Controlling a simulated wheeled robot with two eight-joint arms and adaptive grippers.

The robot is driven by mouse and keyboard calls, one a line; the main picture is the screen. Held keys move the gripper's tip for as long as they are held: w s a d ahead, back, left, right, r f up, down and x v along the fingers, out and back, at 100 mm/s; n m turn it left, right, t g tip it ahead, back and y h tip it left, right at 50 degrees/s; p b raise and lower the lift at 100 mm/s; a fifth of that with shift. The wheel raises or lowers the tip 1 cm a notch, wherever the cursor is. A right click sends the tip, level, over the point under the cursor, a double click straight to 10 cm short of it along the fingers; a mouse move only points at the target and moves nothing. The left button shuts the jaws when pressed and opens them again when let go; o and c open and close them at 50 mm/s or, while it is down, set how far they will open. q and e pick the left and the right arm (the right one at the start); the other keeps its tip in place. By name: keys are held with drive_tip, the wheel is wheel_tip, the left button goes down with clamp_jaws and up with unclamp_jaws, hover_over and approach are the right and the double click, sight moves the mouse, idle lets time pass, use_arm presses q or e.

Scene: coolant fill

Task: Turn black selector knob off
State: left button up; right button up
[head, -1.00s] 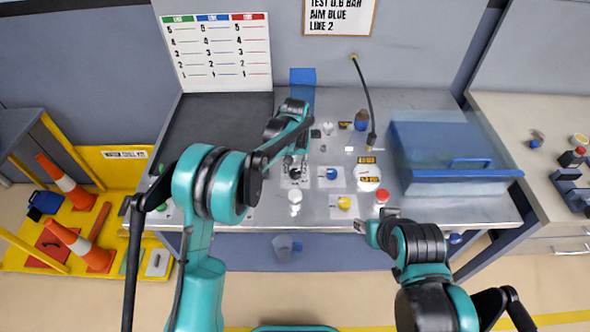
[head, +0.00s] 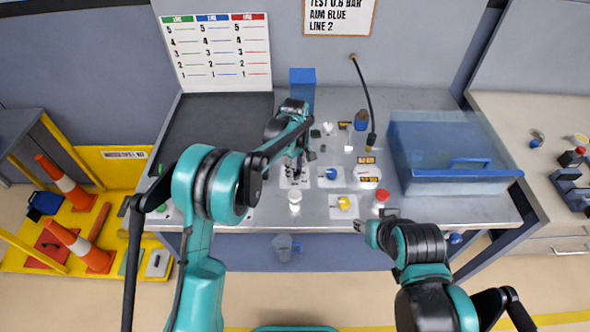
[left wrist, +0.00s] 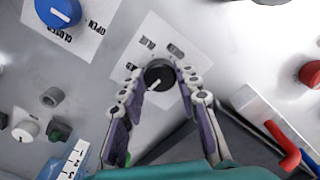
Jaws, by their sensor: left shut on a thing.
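The black selector knob (left wrist: 159,76) sits on a white label plate in the left wrist view, with a light pointer line on its face. Printed words on the plate are too small to read surely. My left gripper (left wrist: 160,84) has its two fingers on either side of the knob, shut on it. In the head view my left gripper (head: 295,164) hides most of the knob, over its white plate (head: 296,181). My right gripper (head: 376,224) is at the table's front edge, away from the knob; its finger state is unclear.
A blue knob (left wrist: 58,12) with OPEN and CLOSED marks is beside the plate. A yellow knob (head: 344,203), a white knob (head: 295,198) and a red knob (head: 381,197) are near the front. A blue lidded bin (head: 440,150) stands at right.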

sight(295, 172)
use_arm(q)
drive_tip(key=shift+n, duration=0.6)
drive_tip(key=o, duration=1.2)
drive_tip(key=shift+c, duration=0.2)
wheel_tip(295, 172, up, 12)
